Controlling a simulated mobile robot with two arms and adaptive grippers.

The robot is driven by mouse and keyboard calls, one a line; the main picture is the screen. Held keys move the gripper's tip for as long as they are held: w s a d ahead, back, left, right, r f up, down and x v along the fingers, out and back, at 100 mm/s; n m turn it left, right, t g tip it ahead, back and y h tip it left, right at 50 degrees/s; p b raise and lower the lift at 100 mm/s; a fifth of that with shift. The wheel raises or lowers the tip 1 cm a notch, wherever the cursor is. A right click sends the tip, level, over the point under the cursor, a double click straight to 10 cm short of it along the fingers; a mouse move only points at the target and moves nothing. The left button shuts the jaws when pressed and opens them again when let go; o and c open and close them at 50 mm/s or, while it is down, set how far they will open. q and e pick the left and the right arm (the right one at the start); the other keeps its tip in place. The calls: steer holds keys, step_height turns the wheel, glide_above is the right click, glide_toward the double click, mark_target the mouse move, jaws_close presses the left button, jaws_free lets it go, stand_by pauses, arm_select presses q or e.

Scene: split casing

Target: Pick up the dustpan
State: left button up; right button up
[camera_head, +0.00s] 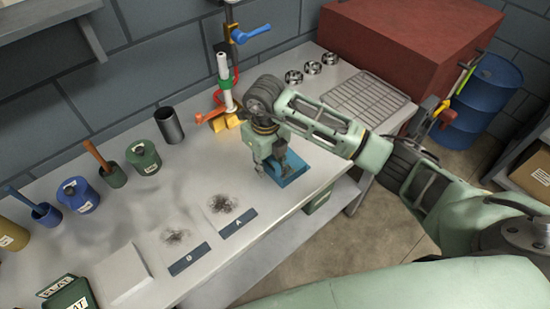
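A blue, flat, tray-like piece that looks like the dustpan (293,177) lies on the grey bench near its front edge. My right gripper (271,170) points down at its left and back side. Its two fingers stand apart, one by the left end of the dustpan and one over it. The gripper and wrist hide part of the dustpan, and I see no handle clearly. I cannot tell whether the fingers touch it. My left gripper is not in view.
Two sheets with dark debris, A (223,207) and B (177,238), lie left of the dustpan. A dark cylinder (169,126), a green pot (143,157) and a clamp stand (225,80) stand behind. A wire rack (365,97) and red block (400,45) are at back right.

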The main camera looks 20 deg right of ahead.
jaws_close()
steer(key=shift+r, duration=0.1)
stand_by(0.6)
